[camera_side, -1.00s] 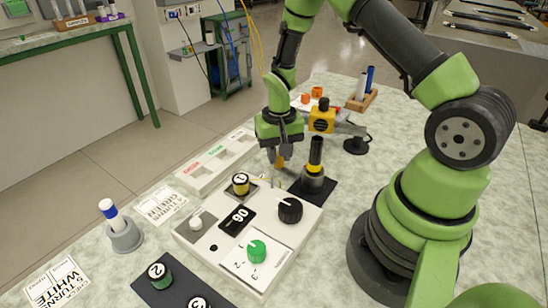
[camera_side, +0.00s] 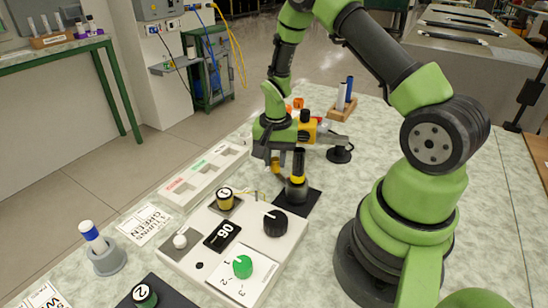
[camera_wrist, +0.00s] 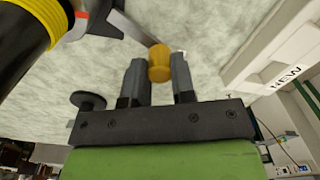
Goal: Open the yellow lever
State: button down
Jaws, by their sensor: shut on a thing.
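The yellow lever's knob (camera_wrist: 159,63) sits between the two dark fingers of my gripper (camera_wrist: 158,76) in the wrist view. A flat metal bar runs from the knob up and left, toward the black rod with the yellow band (camera_wrist: 28,30). In the side view my gripper (camera_side: 275,158) is low beside that rod and tilted, with the knob (camera_side: 274,163) showing at its fingers. My gripper is shut on the knob; the finger contact is partly hidden in the side view.
A white panel (camera_side: 217,263) with a black dial (camera_side: 275,223) and a green dial (camera_side: 242,266) lies in front. A white tray (camera_side: 203,172) is to the left.

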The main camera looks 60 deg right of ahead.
jog(key=c, duration=0.9)
grip_release()
jog(key=shift+c, duration=0.2)
notch_tip(320, 180, up, 10)
notch_tip(320, 180, up, 12)
jog(key=n+t, duration=0.3)
jog(key=n, duration=0.1)
send_over(275, 159)
jog(key=s+a, duration=0.3)
jog(key=a, duration=0.4)
jog(key=s+a+r+n+t+y, duration=0.1)
jog(key=s+a+r+n+t, duration=0.1)
jog(key=s, duration=0.3)
jog(key=s+a+r+n+t+y, duration=0.1)
jog(key=s+a+r+n+t, duration=0.1)
jog(key=s+a+r+n, duration=0.1)
jog(key=s+a+r, duration=0.1)
jog(key=s+a, duration=0.1)
jog(key=s, duration=0.1)
jog(key=shift+s+a, duration=0.3)
